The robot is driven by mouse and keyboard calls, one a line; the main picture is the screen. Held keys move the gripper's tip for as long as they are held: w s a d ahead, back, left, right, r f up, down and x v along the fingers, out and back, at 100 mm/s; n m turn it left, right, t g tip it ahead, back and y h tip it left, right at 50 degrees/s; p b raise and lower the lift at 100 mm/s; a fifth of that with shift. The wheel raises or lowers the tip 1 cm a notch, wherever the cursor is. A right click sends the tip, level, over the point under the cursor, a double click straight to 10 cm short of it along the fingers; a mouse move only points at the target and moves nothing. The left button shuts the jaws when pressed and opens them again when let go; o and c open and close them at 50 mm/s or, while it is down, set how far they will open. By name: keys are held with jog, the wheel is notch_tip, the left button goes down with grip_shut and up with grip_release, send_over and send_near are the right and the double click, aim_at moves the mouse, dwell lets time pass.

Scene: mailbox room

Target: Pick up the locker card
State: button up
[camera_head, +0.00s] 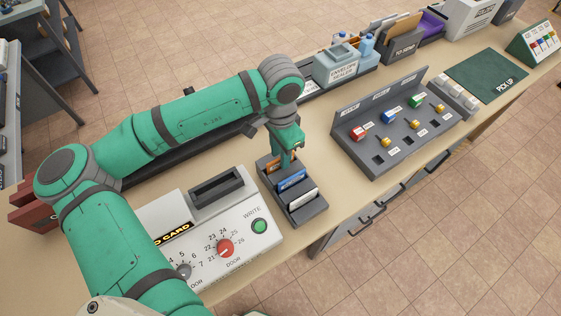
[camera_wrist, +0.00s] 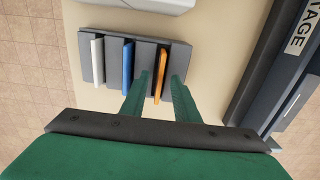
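A dark grey card holder (camera_head: 312,213) stands on the counter below my gripper, with an orange card (camera_head: 272,166), a blue card (camera_head: 292,180) and a white card (camera_head: 303,198) upright in separate slots. I cannot read which one is the locker card. The wrist view also shows the orange card (camera_wrist: 161,72), blue card (camera_wrist: 127,66) and white card (camera_wrist: 97,62). My gripper (camera_wrist: 160,98) points down at the holder's orange end. Its two green fingers are apart, one on each side of the orange card in the picture. I see no contact with a card.
A white control box (camera_head: 200,235) with a red dial and green button stands beside the holder. A dark panel (camera_head: 395,130) with coloured key tags is to the right. Bins and a light blue box (camera_head: 336,68) stand behind. Bare counter (camera_head: 330,185) lies right of the holder.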

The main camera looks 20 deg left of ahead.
jog(key=shift+f, duration=0.2)
grip_shut()
jog(key=shift+r, duration=0.15)
